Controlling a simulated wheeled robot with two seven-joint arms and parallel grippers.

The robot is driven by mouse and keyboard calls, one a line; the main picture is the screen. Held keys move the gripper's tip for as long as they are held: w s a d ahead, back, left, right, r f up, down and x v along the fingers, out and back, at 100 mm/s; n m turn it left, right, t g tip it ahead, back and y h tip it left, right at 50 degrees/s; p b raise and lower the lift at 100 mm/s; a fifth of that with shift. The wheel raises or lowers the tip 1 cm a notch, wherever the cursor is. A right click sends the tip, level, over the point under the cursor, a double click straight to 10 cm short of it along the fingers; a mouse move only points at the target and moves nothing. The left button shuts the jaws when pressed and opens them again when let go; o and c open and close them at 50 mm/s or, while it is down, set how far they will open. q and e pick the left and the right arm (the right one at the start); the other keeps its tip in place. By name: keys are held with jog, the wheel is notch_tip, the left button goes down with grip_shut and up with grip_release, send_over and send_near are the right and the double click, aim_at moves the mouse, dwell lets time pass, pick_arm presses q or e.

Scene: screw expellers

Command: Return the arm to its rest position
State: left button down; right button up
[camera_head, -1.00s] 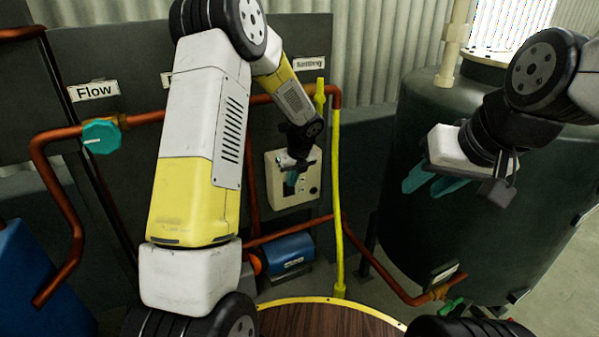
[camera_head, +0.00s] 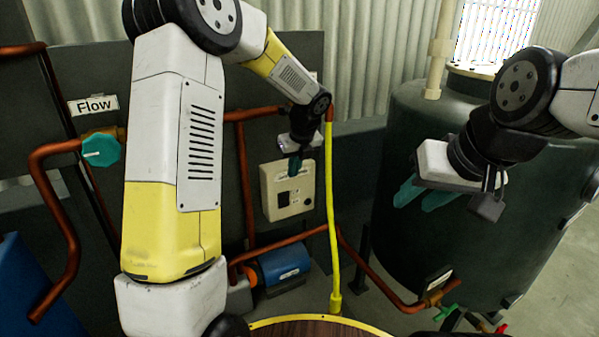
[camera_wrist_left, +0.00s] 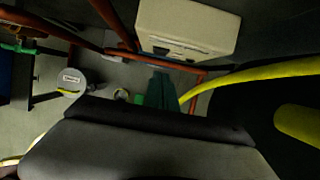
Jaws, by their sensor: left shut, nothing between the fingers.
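My left arm (camera_head: 160,165) comes in from the left and bends over at the top. Its gripper (camera_head: 294,165) points down in front of the upper edge of a cream switch box (camera_head: 270,208). The teal fingers are together with nothing between them; they also show in the left wrist view (camera_wrist_left: 157,90), below the switch box (camera_wrist_left: 190,25). I cannot tell if the fingers touch the box, but they look apart from it in the wrist view. My right gripper (camera_head: 426,195) is at the right, its two teal fingers apart and empty, in front of a dark green tank.
Copper pipes (camera_head: 65,225) run along the dark panel, with a teal valve knob (camera_head: 100,149) under the Flow label (camera_head: 93,105). A yellow pipe (camera_head: 331,220) stands right of the switch box. A blue motor (camera_head: 284,266) sits below. The dark green tank (camera_head: 440,250) fills the right.

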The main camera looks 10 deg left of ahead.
pick_arm(q)
jog(key=s+a+r+n+t+h, duration=0.1)
jog(key=s+a+r+n, duration=0.1)
jog(key=s+r+n, duration=0.5)
jog(key=s+a+r+n+h, duration=0.1)
jog(key=s+a+r+n, duration=0.1)
jog(key=s+r+n, duration=0.5)
jog(key=s+f+n+t+h, duration=0.1)
jog(key=s+n+h, duration=0.1)
jog(key=s+n, duration=1.2)
jog(key=s, duration=0.2)
jog(key=shift+s+d+n+t+h, duration=0.15)
jog(key=shift+s+n+t+h, duration=0.15)
jog(key=shift+t, duration=0.1)
